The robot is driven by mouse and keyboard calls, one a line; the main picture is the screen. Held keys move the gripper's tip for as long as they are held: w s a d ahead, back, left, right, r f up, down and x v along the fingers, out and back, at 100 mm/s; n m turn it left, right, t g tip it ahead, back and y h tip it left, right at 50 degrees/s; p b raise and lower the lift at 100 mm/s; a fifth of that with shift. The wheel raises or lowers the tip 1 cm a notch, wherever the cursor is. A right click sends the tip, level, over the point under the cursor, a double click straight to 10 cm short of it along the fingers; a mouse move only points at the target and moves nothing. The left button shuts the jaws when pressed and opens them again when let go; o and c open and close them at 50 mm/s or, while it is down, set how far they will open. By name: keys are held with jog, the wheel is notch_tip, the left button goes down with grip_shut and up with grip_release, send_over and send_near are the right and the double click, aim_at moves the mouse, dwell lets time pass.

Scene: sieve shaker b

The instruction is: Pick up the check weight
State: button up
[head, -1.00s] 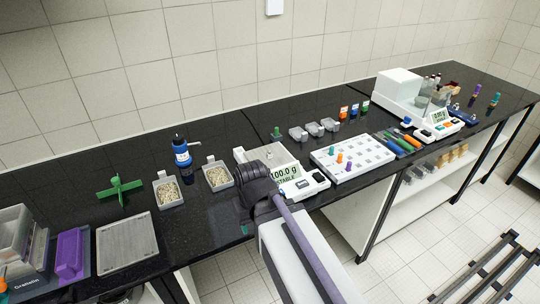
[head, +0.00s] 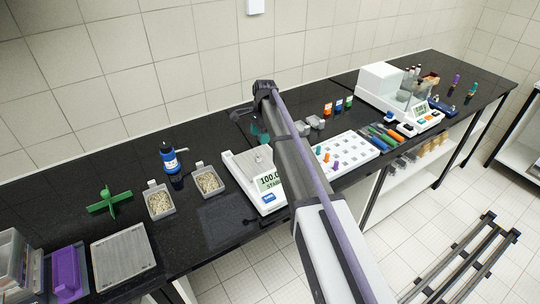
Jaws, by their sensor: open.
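The check weight, a small silver piece (head: 258,157), appears to sit on the pan of the white balance (head: 268,203), whose display reads about 100 g. My gripper (head: 262,132) hangs from the end of my arm just behind and above the balance pan, apart from the weight. Its teal fingertips show only in part and it appears empty. My arm covers the right side of the balance and part of its display.
Two trays of pale grains (head: 208,182) and a blue bottle (head: 170,158) stand left of the balance. A white rack with coloured pegs (head: 348,150) is to the right, with grey scoops (head: 316,122) behind it. A green cross-shaped piece (head: 104,203) lies farther left.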

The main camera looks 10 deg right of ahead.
aim_at(258, 154)
jog(key=f+b, duration=0.6)
jog(key=shift+a, duration=0.4)
jog(key=f+b, duration=0.5)
jog(key=shift+w+a+f, duration=0.15)
jog(key=shift+w+f, duration=0.05)
jog(key=shift+w, duration=0.05)
jog(key=shift+r, duration=0.25)
grip_shut()
jog(key=shift+r, duration=0.1)
